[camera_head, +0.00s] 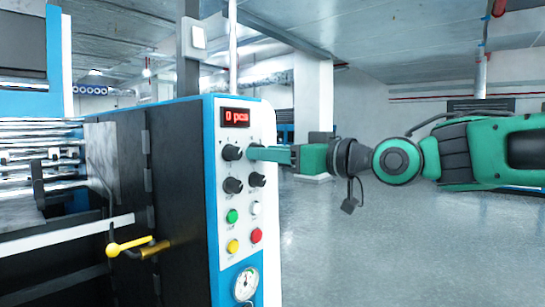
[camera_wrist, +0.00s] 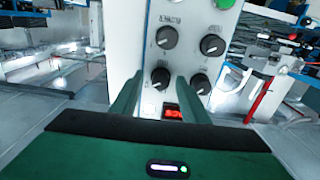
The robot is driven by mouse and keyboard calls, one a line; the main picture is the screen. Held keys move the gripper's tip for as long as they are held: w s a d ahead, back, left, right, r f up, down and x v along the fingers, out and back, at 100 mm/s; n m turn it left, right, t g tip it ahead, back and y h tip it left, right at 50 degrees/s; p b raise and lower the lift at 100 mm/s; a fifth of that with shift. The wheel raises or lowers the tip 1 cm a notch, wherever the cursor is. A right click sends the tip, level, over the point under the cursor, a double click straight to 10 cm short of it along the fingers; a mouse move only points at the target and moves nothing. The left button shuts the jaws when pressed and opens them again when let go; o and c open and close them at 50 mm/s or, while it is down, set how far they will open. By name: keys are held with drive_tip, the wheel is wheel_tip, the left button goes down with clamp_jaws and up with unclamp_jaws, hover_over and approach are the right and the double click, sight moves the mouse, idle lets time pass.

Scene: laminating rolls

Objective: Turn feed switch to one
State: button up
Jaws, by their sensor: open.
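The control panel (camera_head: 244,215) has several black rotary knobs under a red display (camera_head: 235,117) reading "0 pcs". I cannot read the labels, so I cannot tell which knob is the feed switch. My gripper (camera_head: 253,153) is at the upper right knob, which it mostly hides in the head view. In the wrist view the panel appears upside down. There, my open gripper (camera_wrist: 159,80) has one finger on each side of that knob (camera_wrist: 160,77). Contact with it is unclear. The upper left knob (camera_head: 231,152) is just beside the fingers and also shows in the wrist view (camera_wrist: 200,83).
Below my gripper are the lower left knob (camera_head: 233,185), the lower right knob (camera_head: 257,180), a green button (camera_head: 232,216), a red button (camera_head: 256,235) and a gauge (camera_head: 246,284). A yellow-knobbed lever (camera_head: 113,249) sticks out at left. The floor at right is open.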

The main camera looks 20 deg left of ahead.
clamp_jaws()
drive_tip(key=shift+w, duration=0.1)
idle(0.3)
drive_tip(key=n, duration=1.1)
drive_tip(key=shift+n, duration=0.3)
idle(0.4)
